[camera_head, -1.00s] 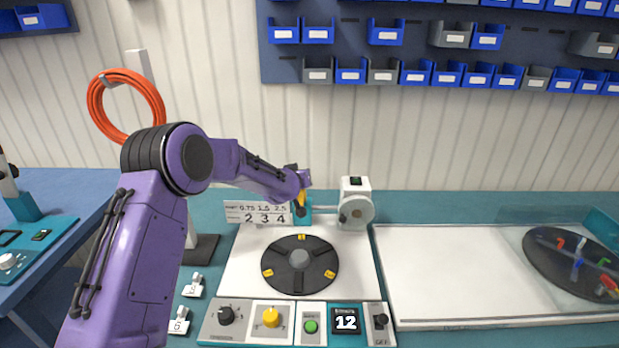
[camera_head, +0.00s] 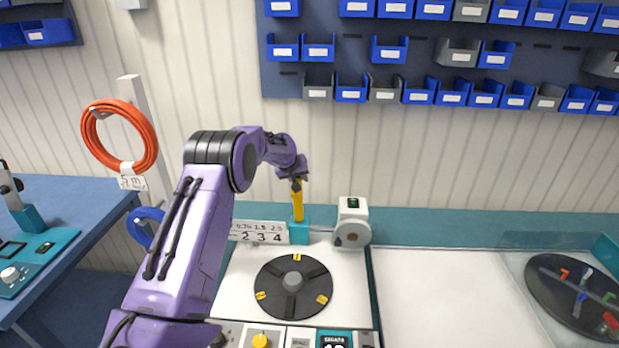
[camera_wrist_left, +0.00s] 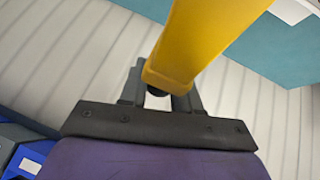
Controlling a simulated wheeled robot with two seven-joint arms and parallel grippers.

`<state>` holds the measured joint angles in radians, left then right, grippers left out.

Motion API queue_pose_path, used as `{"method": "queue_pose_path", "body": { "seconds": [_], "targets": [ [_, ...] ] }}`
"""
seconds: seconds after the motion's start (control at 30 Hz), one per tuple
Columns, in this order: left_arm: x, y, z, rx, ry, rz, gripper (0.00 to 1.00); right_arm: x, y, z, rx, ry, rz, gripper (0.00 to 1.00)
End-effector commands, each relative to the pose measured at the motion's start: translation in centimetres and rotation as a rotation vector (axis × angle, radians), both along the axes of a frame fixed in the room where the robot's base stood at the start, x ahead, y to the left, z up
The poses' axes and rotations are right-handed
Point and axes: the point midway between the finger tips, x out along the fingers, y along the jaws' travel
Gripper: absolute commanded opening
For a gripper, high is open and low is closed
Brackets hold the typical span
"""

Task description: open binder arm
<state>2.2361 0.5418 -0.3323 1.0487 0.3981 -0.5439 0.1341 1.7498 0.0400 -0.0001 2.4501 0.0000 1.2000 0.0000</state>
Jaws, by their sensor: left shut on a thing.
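The yellow binder arm (camera_head: 298,205) stands nearly upright on its teal base (camera_head: 299,233) at the back of the white machine panel. My left gripper (camera_head: 295,179) is at the top end of the binder arm and shut on it. In the left wrist view the yellow bar (camera_wrist_left: 205,40) runs from the gripper (camera_wrist_left: 160,92) up to the top edge, its end between the dark fingers. My right gripper is in neither view.
A black turntable (camera_head: 293,286) lies in front of the teal base. A grey and white unit (camera_head: 353,222) stands just right of it and a number plate (camera_head: 259,233) just left. An orange cable coil (camera_head: 120,135) hangs at left. A white board (camera_head: 440,290) at right is largely bare.

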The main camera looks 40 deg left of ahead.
Motion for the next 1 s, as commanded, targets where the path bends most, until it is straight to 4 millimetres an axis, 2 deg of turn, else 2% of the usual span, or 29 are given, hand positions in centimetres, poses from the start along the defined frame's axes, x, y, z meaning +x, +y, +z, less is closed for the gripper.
{"method": "queue_pose_path", "body": {
  "seconds": [0.2, 0.57, 0.6, 0.67, 1.0],
  "targets": [
    [-0.24, 1.02, 0.23, 0.004, -0.009, 0.011, 0.00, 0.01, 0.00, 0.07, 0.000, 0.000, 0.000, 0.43],
    [-0.35, 1.17, 0.19, 0.004, -0.008, 0.012, 0.00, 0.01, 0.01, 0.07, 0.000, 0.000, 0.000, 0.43],
    [-0.35, 1.17, 0.19, 0.004, -0.008, 0.012, 0.34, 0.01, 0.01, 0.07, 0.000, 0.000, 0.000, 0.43],
    [-0.36, 1.17, 0.18, 0.004, -0.008, 0.012, 0.54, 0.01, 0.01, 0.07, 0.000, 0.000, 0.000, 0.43],
    [-0.49, 1.03, 0.36, 0.004, -0.007, 0.011, 0.54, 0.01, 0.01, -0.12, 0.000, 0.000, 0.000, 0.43]
  ]
}}
